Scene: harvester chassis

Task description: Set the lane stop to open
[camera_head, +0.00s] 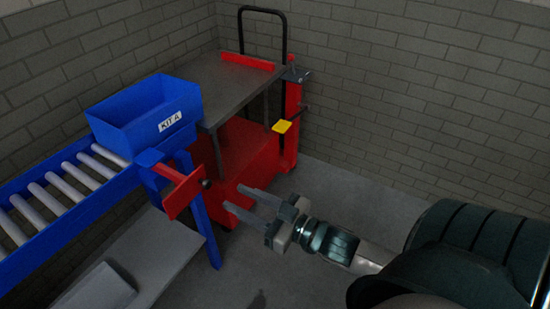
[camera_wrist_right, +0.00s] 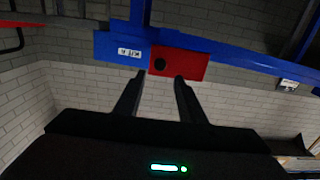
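The lane stop (camera_head: 183,194) is a red plate with a dark round knob (camera_head: 206,184), at the near end of the blue roller lane. The plate stands across the lane's end beside a blue leg. In the right wrist view the red plate (camera_wrist_right: 188,65) and its knob (camera_wrist_right: 160,64) lie just beyond the fingertips. My right gripper (camera_head: 233,197) is open and empty. Its two fingers point at the plate, with a short gap to it in the head view. In the wrist view the knob appears between the fingertips (camera_wrist_right: 160,76). My left gripper is not in view.
A blue bin labelled KIT A (camera_head: 140,113) sits on the roller lane (camera_head: 65,186) behind the stop. A red cart with a grey top (camera_head: 225,88) and a yellow pad (camera_head: 282,126) stands beyond. A grey slab (camera_head: 150,255) lies below the lane. Floor right of the cart is clear.

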